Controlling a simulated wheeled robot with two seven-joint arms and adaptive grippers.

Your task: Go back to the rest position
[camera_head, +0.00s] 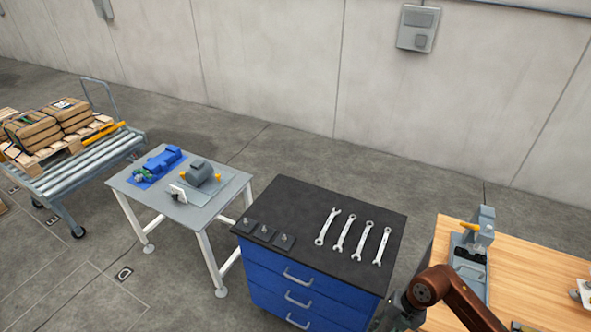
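The brown link of my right arm (463,302) comes in from the lower right, in front of the wooden bench. My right gripper (394,314) shows as a dark shape at the bottom edge, beside the right side of the blue cabinet. It is small and partly cut off, so its fingers and anything between them cannot be made out. My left arm and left gripper are not in view.
A wooden bench (545,268) holds a grey device (472,250). A white-legged table (160,204) and roller cart (85,165) stand left, with floor between.

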